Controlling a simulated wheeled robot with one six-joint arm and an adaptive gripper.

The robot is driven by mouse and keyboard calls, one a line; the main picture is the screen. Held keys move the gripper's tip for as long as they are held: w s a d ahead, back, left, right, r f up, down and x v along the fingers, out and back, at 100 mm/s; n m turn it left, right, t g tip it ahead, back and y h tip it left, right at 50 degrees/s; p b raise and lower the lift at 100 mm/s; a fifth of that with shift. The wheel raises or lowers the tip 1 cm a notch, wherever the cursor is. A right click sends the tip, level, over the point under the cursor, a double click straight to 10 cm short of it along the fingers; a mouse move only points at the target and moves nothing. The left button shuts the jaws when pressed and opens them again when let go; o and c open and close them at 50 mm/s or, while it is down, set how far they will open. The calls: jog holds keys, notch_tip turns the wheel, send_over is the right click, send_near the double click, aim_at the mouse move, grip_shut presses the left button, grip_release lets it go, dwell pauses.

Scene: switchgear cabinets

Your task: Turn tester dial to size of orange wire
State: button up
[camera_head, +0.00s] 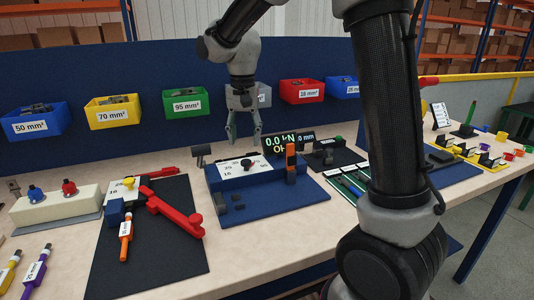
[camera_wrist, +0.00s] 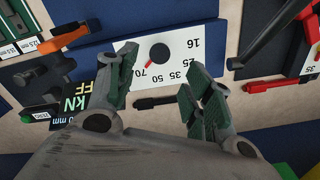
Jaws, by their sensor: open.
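The tester (camera_head: 222,177) is a blue box on a blue mat, with a lit display (camera_head: 284,142) reading 0.0 kN and apparently OFF. Its black dial (camera_wrist: 159,52) sits on a white plate marked 16, 25, 35, 50 and 70; it also shows in the head view (camera_head: 246,163). The red pointer is turned to the lower left, nearest the 70 side. An orange wire (camera_head: 126,226) with a white tag lies on the black mat at left; its tag is too small to read. My gripper (camera_head: 244,143) is open and empty, above the tester, fingers pointing down and apart from the dial.
A red-handled tool (camera_head: 174,214) lies beside the orange wire. An orange upright part (camera_head: 291,160) stands at the tester's right front. A beige box (camera_head: 58,204) with blue and red knobs stands at left. Coloured bins with size labels line the blue back panel (camera_head: 150,76).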

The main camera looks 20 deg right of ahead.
aim_at(246, 161)
notch_tip(246, 161, down, 8)
jog(key=shift+r, duration=0.15)
dwell(0.3)
jog(key=c, duration=1.1)
